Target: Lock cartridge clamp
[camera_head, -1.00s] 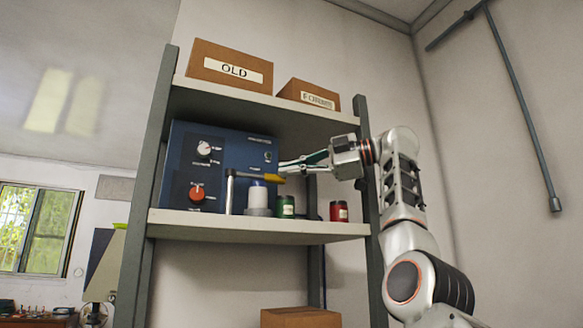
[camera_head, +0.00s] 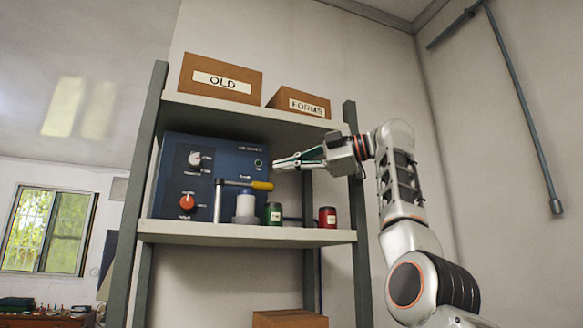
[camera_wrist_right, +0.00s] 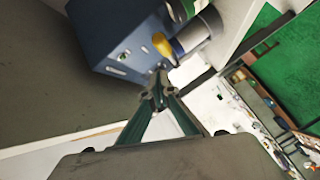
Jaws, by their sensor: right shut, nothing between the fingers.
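The clamp stands on the middle shelf, with a grey post (camera_head: 218,203) and a lever arm ending in a yellow handle (camera_head: 262,185). The lever lies about level above a white cartridge (camera_head: 246,204) in a grey base (camera_head: 245,219). My right gripper (camera_head: 276,164) comes in from the right, shut and empty, its tips a little above the yellow handle and apart from it in the picture. In the right wrist view the shut fingertips (camera_wrist_right: 158,92) show below the yellow handle (camera_wrist_right: 162,45), with a gap between. My left gripper is not in view.
A blue control box (camera_head: 228,165) with a white and a red knob stands behind the clamp. A green can (camera_head: 273,213) and a red can (camera_head: 327,217) stand to its right. Cardboard boxes (camera_head: 220,78) sit on the upper shelf. A shelf post (camera_head: 352,150) is near my right wrist.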

